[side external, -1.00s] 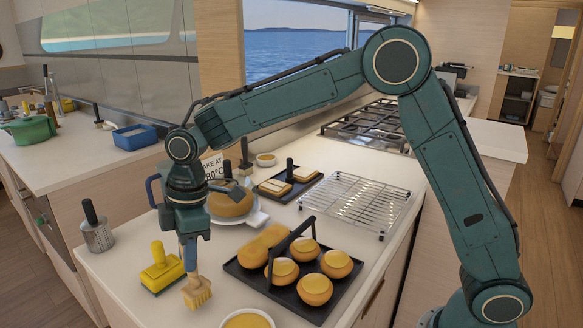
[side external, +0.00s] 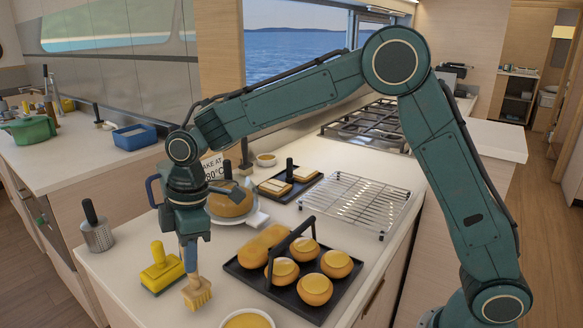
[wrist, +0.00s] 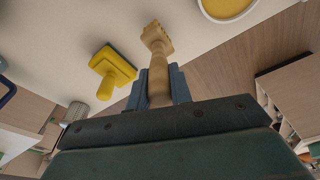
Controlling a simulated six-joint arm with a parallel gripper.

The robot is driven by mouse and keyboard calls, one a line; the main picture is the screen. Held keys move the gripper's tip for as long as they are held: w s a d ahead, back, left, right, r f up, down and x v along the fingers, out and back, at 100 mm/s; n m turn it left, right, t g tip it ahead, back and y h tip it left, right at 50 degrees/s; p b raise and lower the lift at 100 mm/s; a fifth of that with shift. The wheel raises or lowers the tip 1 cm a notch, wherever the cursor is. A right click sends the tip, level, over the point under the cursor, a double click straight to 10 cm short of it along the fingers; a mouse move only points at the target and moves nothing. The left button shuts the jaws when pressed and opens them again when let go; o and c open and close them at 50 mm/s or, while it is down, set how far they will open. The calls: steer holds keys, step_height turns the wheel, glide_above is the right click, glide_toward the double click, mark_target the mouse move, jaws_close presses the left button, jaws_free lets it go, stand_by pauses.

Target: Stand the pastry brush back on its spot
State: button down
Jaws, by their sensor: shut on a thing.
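The pastry brush (side external: 197,291) has a pale wooden handle and tan bristles. My gripper (side external: 190,258) is shut on its handle and holds it bristles down over the counter's front part. Whether the bristles touch the counter I cannot tell. In the wrist view the brush (wrist: 157,50) points away between my gripper's fingers (wrist: 160,86). Its spot is not clearly marked in either view.
A yellow-handled tool (side external: 162,270) stands close left of the brush. A dark tray (side external: 285,288) with glazed buns and a loaf is close right. A bowl of yellow liquid (side external: 247,320) is at the front edge. A metal grater-like cylinder (side external: 98,236) stands at the left.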

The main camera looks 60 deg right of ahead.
steer(key=shift+f, duration=0.85)
stand_by(0.4)
steer(key=c, duration=1.2)
jaws_free()
steer(key=shift+o, duration=0.2)
steer(key=shift+r, duration=0.15)
steer(key=shift+s+d+r, duration=0.1)
steer(key=shift+d+r, duration=0.1)
steer(key=shift+r, duration=1.05)
steer(key=shift+s+d+r, duration=0.1)
steer(key=shift+d+r, duration=0.05)
steer(key=shift+r, duration=1.15)
steer(key=shift+s+d+r, duration=0.1)
steer(key=shift+d+r, duration=0.1)
steer(key=shift+r, duration=1.05)
